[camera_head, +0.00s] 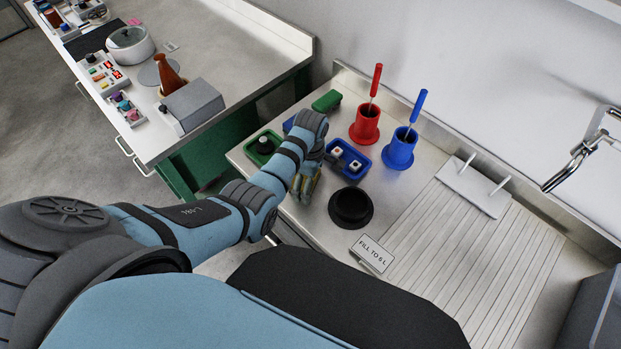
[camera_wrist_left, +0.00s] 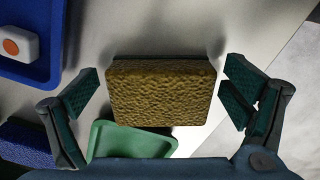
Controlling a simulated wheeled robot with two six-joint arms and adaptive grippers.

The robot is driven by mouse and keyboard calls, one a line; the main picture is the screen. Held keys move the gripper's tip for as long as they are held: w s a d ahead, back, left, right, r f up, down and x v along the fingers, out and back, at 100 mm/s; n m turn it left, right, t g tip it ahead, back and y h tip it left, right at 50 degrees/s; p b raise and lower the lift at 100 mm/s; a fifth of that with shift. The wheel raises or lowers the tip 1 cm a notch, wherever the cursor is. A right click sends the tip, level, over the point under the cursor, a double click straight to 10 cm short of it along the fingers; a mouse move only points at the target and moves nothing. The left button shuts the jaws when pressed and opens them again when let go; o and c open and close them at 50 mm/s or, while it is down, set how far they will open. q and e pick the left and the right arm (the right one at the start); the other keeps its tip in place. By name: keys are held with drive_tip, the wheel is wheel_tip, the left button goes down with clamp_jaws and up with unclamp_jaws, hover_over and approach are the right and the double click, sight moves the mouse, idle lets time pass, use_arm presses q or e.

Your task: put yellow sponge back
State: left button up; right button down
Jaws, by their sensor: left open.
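The yellow sponge (camera_wrist_left: 162,92) is a rough, yellow-brown block in the middle of the left wrist view. My left gripper (camera_wrist_left: 160,84) is open, with one finger on each side of the sponge and a visible gap at both sides. A green tray (camera_wrist_left: 130,143) shows just below the sponge in that view, partly covered by it. In the head view my left gripper (camera_head: 306,184) is low over the counter's left part, beside the blue tray (camera_head: 347,170), and it mostly hides the sponge there. My right gripper is not in view.
A red holder (camera_head: 365,128) and a blue holder (camera_head: 399,153) with brushes stand behind the blue tray. A black bowl (camera_head: 350,207) is right of the gripper. A green dish (camera_head: 263,158) and a green block (camera_head: 326,101) lie near the arm.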

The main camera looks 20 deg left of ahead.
use_arm(q)
drive_tip(key=shift+r, duration=0.15)
wheel_tip(320, 180, up, 12)
drive_tip(key=p, duration=0.3)
